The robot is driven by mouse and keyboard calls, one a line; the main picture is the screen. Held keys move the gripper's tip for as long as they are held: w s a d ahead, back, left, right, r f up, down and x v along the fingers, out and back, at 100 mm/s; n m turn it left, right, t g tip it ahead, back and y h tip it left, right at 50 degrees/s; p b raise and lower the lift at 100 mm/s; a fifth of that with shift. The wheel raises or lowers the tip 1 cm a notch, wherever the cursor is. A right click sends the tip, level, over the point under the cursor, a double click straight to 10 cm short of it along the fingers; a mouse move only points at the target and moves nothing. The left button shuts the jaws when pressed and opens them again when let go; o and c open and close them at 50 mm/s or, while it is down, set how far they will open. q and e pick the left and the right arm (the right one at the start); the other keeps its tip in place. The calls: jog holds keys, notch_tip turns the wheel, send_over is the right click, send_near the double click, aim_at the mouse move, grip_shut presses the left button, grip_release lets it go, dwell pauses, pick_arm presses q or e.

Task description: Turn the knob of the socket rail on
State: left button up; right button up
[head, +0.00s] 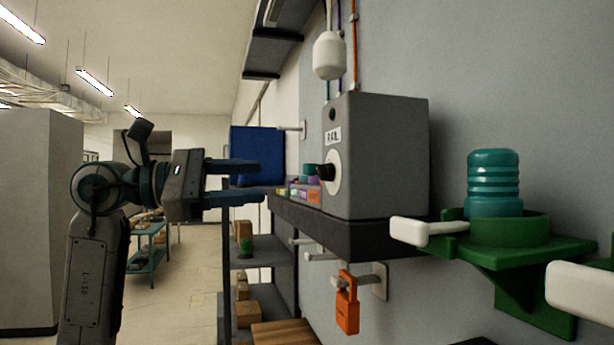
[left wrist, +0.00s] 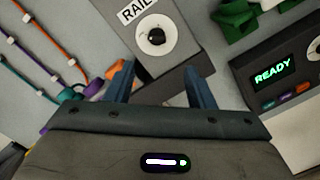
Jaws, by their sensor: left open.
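The socket rail is a grey box (head: 375,155) with a "RAIL" label, on a dark shelf on the wall. Its black knob (head: 326,171) sits on a round white dial on the box's left face. The knob (left wrist: 155,37) also shows in the left wrist view, beyond and between the fingertips, with the grey box (left wrist: 185,60) around it. My left gripper (head: 260,180) is open and empty, left of the knob and apart from it, pointing toward it. In the left wrist view its two blue fingers (left wrist: 158,72) stand apart. My right gripper is not in view.
The dark shelf (head: 350,236) carries small coloured items beside the box. A white pull (head: 329,55) hangs above it. An orange padlock (head: 347,305) hangs below. A green bracket (head: 530,245) holds a teal ribbed part (head: 494,185). A "READY" display (left wrist: 272,70) shows at right.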

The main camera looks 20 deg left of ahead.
aim_at(318, 174)
pick_arm(q)
jog(key=shift+t+y, duration=0.4)
jog(key=shift+y, duration=0.1)
jog(key=p+x, duration=0.1)
jog(key=x, duration=0.2)
jog(key=r+p+x, duration=0.1)
jog(key=p+x, duration=0.3)
jog(key=x, duration=0.1)
jog(key=shift+d+r, duration=0.2)
jog(key=shift+d, duration=0.15)
jog(key=shift+w+d+f, duration=0.15)
jog(key=shift+w+d, duration=0.2)
jog(key=shift+d, duration=0.1)
jog(key=shift+c, duration=0.2)
jog(key=c, duration=1)
jog(key=shift+o, duration=0.2)
